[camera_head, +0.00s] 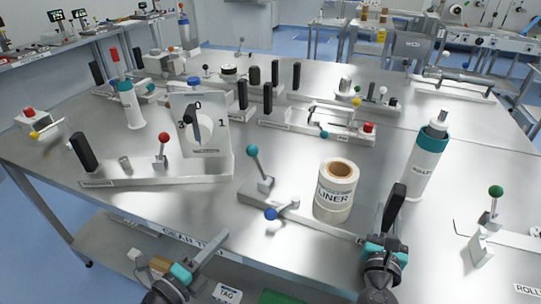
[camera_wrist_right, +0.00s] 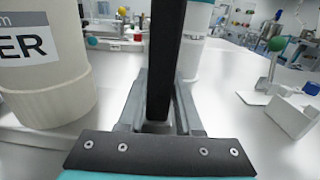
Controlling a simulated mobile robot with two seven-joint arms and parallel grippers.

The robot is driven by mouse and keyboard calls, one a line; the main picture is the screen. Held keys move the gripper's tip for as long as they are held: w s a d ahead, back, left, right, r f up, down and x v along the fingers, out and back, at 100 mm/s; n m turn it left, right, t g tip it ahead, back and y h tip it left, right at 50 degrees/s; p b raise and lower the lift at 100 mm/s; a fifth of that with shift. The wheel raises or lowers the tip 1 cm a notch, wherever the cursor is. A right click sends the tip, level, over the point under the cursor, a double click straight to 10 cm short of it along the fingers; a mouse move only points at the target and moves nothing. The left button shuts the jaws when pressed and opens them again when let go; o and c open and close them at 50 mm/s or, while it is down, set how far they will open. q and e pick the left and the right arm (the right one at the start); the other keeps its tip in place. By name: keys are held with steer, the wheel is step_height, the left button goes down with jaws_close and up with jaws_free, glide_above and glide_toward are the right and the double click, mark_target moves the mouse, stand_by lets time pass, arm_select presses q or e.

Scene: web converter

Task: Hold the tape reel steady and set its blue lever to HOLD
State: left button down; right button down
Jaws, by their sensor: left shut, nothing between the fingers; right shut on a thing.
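The tape reel (camera_head: 337,190) is a cream roll marked LINER, upright on a low metal base (camera_head: 318,226). Its blue-knobbed lever (camera_head: 271,214) lies low and nearly flat at the base's left part. The lever's setting marks cannot be read. A black upright handle (camera_head: 397,206) stands at the base's right end. My right gripper (camera_head: 388,236) is shut on this black handle, which also shows between its fingers in the right wrist view (camera_wrist_right: 166,60). The reel (camera_wrist_right: 45,75) is just left of them there. My left gripper (camera_head: 222,240) is shut and empty near the table's front edge, left of and below the blue lever.
A teal-knobbed lever (camera_head: 253,151) stands behind the blue lever. A white ROLL bottle (camera_head: 425,158) stands behind the black handle. A red-knobbed lever (camera_head: 163,138) stands on a fixture at left, a green-knobbed lever (camera_head: 495,192) at right. Bare table lies in front of the left fixture.

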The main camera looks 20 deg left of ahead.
steer(key=shift+s+a+f, duration=0.1)
steer(key=shift+s+f, duration=0.05)
steer(key=shift+f, duration=0.1)
stand_by(0.3)
steer(key=c, duration=1)
jaws_free()
steer(key=o, duration=0.5)
steer(key=shift+r, duration=0.25)
steer(key=s, duration=1.1)
steer(key=shift+s+a, duration=0.25)
steer(key=shift+s, duration=0.15)
